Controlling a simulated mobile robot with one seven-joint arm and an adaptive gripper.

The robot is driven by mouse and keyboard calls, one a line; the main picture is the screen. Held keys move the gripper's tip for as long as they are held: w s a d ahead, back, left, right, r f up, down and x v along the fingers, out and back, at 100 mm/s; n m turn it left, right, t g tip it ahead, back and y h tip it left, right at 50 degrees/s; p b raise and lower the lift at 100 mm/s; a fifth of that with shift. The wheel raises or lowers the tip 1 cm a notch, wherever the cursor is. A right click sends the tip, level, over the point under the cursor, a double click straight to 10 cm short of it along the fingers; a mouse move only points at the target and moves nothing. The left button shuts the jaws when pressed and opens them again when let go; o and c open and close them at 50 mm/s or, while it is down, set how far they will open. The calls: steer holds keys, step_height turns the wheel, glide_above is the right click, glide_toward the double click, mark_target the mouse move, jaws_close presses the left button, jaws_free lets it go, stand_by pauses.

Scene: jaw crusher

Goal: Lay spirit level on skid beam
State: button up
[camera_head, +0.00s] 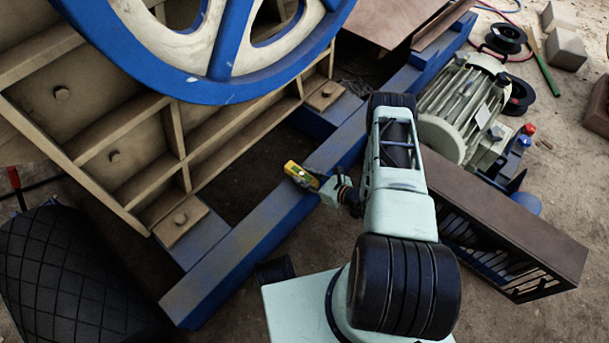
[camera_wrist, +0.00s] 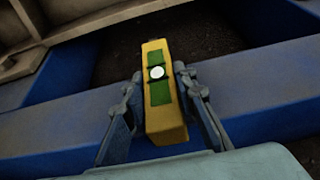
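The spirit level (camera_head: 302,176) is a short yellow bar with green parts. It also shows in the wrist view (camera_wrist: 157,84), with a white round spot on its top. My gripper (camera_head: 343,190) has a finger along each side of it, and in the wrist view the fingertips (camera_wrist: 157,77) close against its sides. The blue skid beam (camera_head: 243,240) runs diagonally below the level and crosses the wrist view (camera_wrist: 60,130) from side to side. The level lies across the beam's width in that view. I cannot tell whether its underside touches the beam.
The crusher's ribbed beige frame (camera_head: 110,150) and blue-rimmed flywheel (camera_head: 220,85) stand left of the beam. A pale motor (camera_head: 455,110) and a brown slotted box (camera_head: 510,245) are on the right.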

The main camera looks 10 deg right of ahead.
steer(key=o, duration=0.5)
